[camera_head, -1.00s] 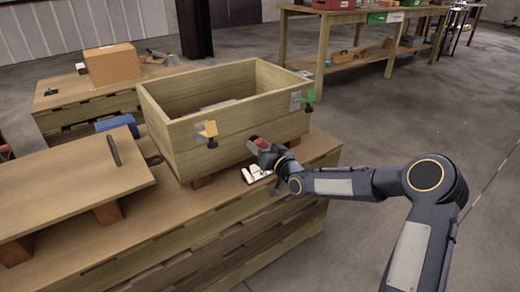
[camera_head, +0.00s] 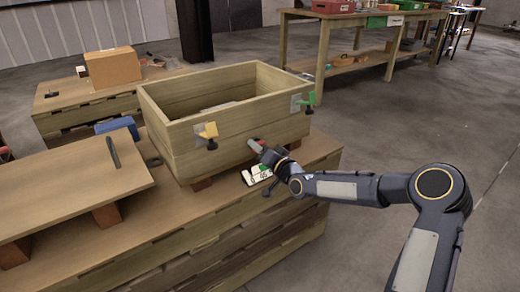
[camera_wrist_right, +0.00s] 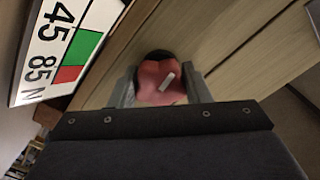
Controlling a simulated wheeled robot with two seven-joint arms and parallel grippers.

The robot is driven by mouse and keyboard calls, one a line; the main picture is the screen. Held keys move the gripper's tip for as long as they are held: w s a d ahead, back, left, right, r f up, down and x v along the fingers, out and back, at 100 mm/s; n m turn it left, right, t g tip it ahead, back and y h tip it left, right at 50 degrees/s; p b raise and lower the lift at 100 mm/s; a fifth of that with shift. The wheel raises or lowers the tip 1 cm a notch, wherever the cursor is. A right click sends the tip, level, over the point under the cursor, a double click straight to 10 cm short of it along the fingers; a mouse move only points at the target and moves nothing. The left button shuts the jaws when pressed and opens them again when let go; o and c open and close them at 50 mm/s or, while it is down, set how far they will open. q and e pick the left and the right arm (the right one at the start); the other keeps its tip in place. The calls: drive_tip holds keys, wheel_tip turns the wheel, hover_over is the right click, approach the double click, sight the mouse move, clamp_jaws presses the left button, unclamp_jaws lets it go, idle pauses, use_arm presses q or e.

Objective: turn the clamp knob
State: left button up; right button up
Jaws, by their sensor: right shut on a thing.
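The clamp knob is a red, lobed knob with a white mark on its face; in the right wrist view the knob (camera_wrist_right: 155,84) sits between my right gripper's two fingers. In the head view my right gripper (camera_head: 262,149) is at the front wall of the wooden crate (camera_head: 240,147), low down, shut on the knob, which it mostly hides. A white gauge card (camera_head: 255,175) is beside the gripper below the crate. In the wrist view the card (camera_wrist_right: 68,40) shows "45", "85", "N" and green and red patches. My left gripper is out of view.
A yellow clamp (camera_head: 208,131) and a green clamp (camera_head: 304,101) are fixed on the crate's front wall. A wooden board (camera_head: 70,185) on blocks lies left on the bench. A cardboard box (camera_head: 113,67) stands behind.

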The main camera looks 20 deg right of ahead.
drive_tip(key=shift+f, duration=0.1)
drive_tip(key=o, duration=1)
drive_tip(key=p+v, duration=0.2)
drive_tip(key=v, duration=0.6)
